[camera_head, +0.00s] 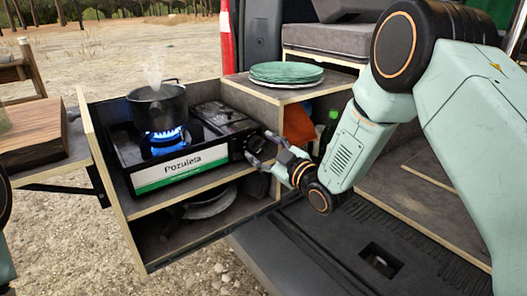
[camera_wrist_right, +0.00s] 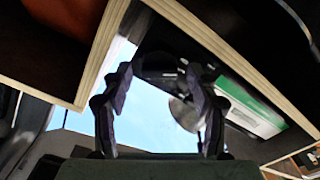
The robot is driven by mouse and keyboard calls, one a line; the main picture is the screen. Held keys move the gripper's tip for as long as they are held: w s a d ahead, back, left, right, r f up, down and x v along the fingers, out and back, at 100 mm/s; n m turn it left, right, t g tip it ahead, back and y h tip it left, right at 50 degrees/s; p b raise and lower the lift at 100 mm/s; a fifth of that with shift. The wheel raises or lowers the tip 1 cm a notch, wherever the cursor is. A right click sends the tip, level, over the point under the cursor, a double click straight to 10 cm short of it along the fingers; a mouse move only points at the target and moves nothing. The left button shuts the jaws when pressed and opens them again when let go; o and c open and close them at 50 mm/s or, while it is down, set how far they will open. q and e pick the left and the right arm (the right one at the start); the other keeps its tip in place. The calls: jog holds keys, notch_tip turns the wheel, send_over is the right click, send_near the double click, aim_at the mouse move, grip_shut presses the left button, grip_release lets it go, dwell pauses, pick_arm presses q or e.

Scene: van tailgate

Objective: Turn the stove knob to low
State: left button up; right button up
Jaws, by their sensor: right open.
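A black camping stove (camera_head: 125,153) stands in a pull-out wooden drawer, with a "Pozuleta" label (camera_head: 182,168) on its front. A dark pot (camera_head: 158,105) steams on it over a tall blue flame (camera_head: 166,138). The dark stove knob (camera_head: 237,149) is at the right end of the front, partly hidden by my right gripper (camera_head: 257,149). In the right wrist view, the open fingers of the right gripper (camera_wrist_right: 160,75) stand either side of a dark round shape, likely the knob (camera_wrist_right: 160,66). Contact is not clear. Only part of my left arm shows at the left edge.
Green plates (camera_head: 287,72) are stacked on the wooden cabinet to the right. A shelf under the stove holds dark pans (camera_head: 210,203). A wooden board (camera_head: 35,135) lies on a side table at the left. The drawer's wooden edges are close to the right gripper.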

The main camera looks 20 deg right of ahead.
jog(key=shift+w, duration=0.1)
jog(key=c, duration=1.2)
jog(key=shift+o, duration=0.2)
